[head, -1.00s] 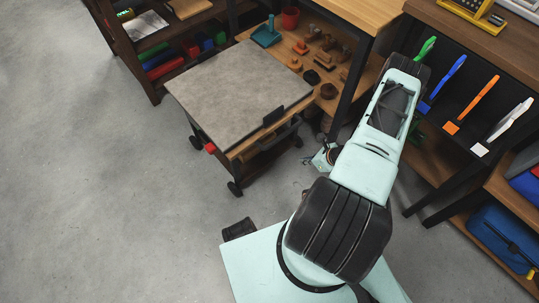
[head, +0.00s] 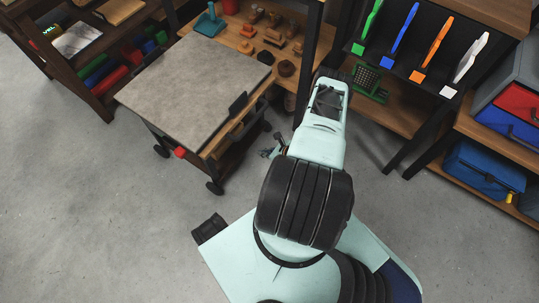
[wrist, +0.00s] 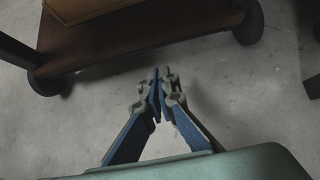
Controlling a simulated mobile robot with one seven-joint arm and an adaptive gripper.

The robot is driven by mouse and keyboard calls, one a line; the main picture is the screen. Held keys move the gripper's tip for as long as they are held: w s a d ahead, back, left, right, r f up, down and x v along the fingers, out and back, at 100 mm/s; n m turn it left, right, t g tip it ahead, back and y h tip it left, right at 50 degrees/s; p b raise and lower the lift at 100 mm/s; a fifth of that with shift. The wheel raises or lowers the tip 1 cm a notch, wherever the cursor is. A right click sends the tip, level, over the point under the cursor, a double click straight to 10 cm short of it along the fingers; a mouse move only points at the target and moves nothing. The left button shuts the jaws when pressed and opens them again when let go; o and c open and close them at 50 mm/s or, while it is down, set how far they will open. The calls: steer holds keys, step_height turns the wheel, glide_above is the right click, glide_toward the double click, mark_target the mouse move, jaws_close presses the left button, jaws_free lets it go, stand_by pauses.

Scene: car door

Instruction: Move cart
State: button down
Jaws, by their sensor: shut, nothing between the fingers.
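The cart (head: 196,92) has a grey stone-like top, a dark handle on its right side, a red piece at its front corner and black wheels. It stands left of my arm on the concrete floor. Its lower wooden shelf and wheels show at the top of the wrist view, where the lower shelf (wrist: 140,42) spans the upper left. My gripper (wrist: 162,76) is shut and empty, its fingertips together over bare floor just short of the cart's lower edge. In the head view my gripper (head: 273,149) is mostly hidden behind my arm, to the right of the cart.
A wooden shelf (head: 238,38) with small tools and blocks stands behind the cart. Another shelf (head: 100,70) with coloured bins is at the upper left. A rack of coloured handled tools (head: 430,50) and a blue bag (head: 490,168) are at the right. Floor at lower left is clear.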

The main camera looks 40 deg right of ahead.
steer(key=shift+w+a+f+b, duration=0.15)
steer(key=shift+w+a, duration=0.1)
steer(key=shift+w, duration=0.45)
steer(key=shift+w+a+b, duration=0.15)
steer(key=shift+w+a, duration=0.15)
steer(key=shift+w, duration=0.45)
steer(key=shift+w+a+f+b, duration=0.15)
steer(key=shift+w+a, duration=0.1)
steer(key=shift+w, duration=0.45)
steer(key=shift+r, duration=0.15)
